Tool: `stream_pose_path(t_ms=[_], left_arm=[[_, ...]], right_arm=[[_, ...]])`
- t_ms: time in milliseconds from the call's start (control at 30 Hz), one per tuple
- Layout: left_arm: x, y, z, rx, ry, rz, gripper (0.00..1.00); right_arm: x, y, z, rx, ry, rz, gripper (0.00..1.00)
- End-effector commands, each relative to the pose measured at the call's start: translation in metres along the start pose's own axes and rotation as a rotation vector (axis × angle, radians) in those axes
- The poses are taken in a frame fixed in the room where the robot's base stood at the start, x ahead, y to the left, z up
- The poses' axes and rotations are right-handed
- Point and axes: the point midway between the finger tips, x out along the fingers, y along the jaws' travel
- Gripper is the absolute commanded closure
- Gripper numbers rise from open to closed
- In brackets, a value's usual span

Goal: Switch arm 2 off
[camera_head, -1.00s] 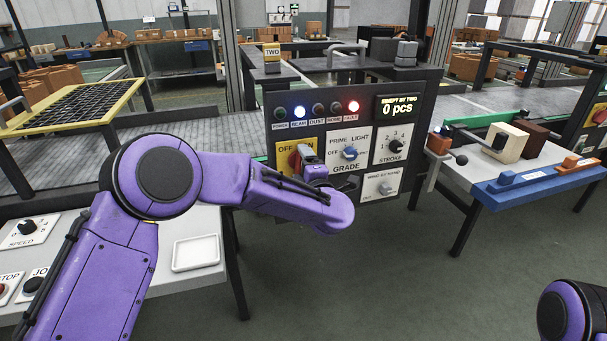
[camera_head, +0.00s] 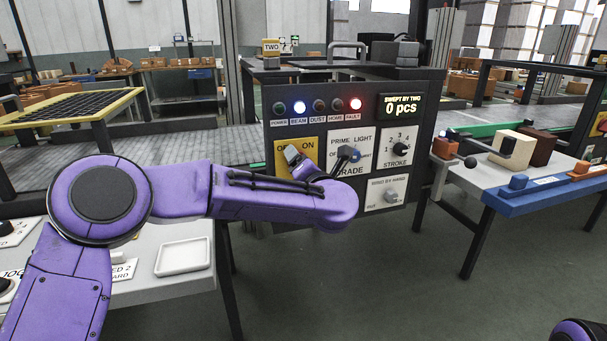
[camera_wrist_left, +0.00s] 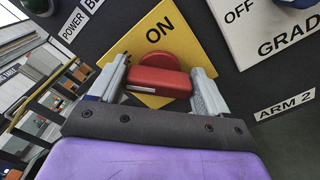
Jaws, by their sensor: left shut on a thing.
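The control panel (camera_head: 415,140) carries a yellow OFF/ON plate (camera_head: 283,150) at its left; the plate also shows in the left wrist view (camera_wrist_left: 195,55). A red rotary switch (camera_wrist_left: 158,82) sits on this plate. My left gripper (camera_wrist_left: 160,78) is shut on its handle, one grey finger on each side. ON is readable above the switch; OFF is hidden in the wrist view. A white mark shows at the handle's left end. In the head view my left gripper covers the switch. An ARM 2 label (camera_wrist_left: 284,105) is on the panel. My right gripper is out of view.
The GRADE selector plate (camera_head: 350,140) is close right of my left gripper, with the STROKE dial (camera_head: 400,149) beyond it. The BEAM lamp (camera_head: 299,107) and red FAULT lamp (camera_head: 355,104) are lit. A white tray (camera_head: 183,257) lies on the left table.

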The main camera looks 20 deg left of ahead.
Motion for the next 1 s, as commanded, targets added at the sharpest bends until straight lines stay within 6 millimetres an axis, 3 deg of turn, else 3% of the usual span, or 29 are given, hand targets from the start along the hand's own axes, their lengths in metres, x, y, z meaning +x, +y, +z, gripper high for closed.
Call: stream_pose_path(t_ms=[200,733,767,800,833,1000], left_arm=[[-0.0007,-0.0015,-0.0007,-0.065,-0.001,-0.002,0.53],[-0.0007,-0.0005,0.0001,-0.088,0.000,-0.002,0.53],[-0.0007,-0.0005,0.0001,-0.088,0.000,-0.002,0.20],[-0.0007,-0.0005,0.0001,-0.087,0.000,-0.002,0.07],[-0.0006,-0.0004,0.0001,-0.087,0.000,-0.002,0.02],[-0.0003,0.0001,-0.0002,-0.087,0.001,-0.001,0.02]], right_arm=[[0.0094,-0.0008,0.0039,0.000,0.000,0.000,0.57],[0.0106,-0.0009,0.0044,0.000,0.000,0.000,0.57],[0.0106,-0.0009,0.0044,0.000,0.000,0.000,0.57],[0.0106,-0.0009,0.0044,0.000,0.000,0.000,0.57],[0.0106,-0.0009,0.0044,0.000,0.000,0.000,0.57],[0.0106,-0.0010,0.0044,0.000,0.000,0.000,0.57]])
